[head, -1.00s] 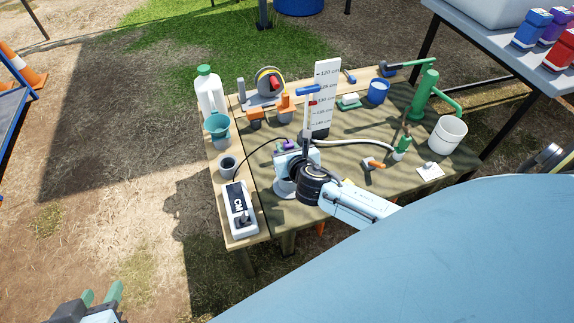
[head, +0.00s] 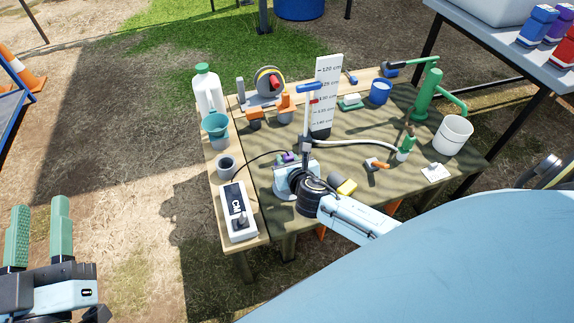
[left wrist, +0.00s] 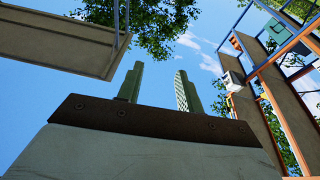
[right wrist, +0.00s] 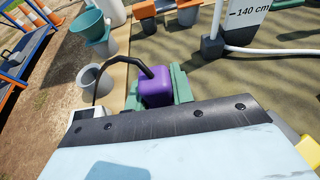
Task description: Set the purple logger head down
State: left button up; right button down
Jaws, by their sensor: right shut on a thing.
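The purple logger head (right wrist: 156,91) is between the green fingers of my right gripper (right wrist: 160,82) in the right wrist view. A black cable arcs from it to the left. In the head view a small purple part (head: 289,157) shows at my right gripper (head: 286,160), over the left part of the table; my wrist hides much of it. I cannot tell if it touches the tabletop. My left gripper (head: 40,210) is open and empty, off the table at the lower left. Its parted fingers also show in the left wrist view (left wrist: 158,82).
The white meter box (head: 238,213) and a grey cup (head: 226,167) stand left of my right gripper. A teal funnel (head: 215,124), a white jug (head: 208,92) and the depth board (head: 325,95) stand farther back. A yellow object (head: 342,185) lies right of my wrist.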

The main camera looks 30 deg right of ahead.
pick_arm(q)
jog(key=shift+s+r+t+h+b, duration=0.2)
jog(key=shift+s+r+t, duration=0.2)
jog(key=shift+r+t, duration=0.35)
jog(key=shift+s+r+t+h+b, duration=0.2)
jog(key=shift+s+r+t, duration=0.25)
jog(key=shift+r, duration=0.45)
pick_arm(e)
jog(key=shift+f, duration=0.75)
pick_arm(q)
jog(key=shift+w, duration=0.1)
pick_arm(e)
jog(key=shift+f, duration=0.1)
jog(key=c, duration=1.2)
grip_release()
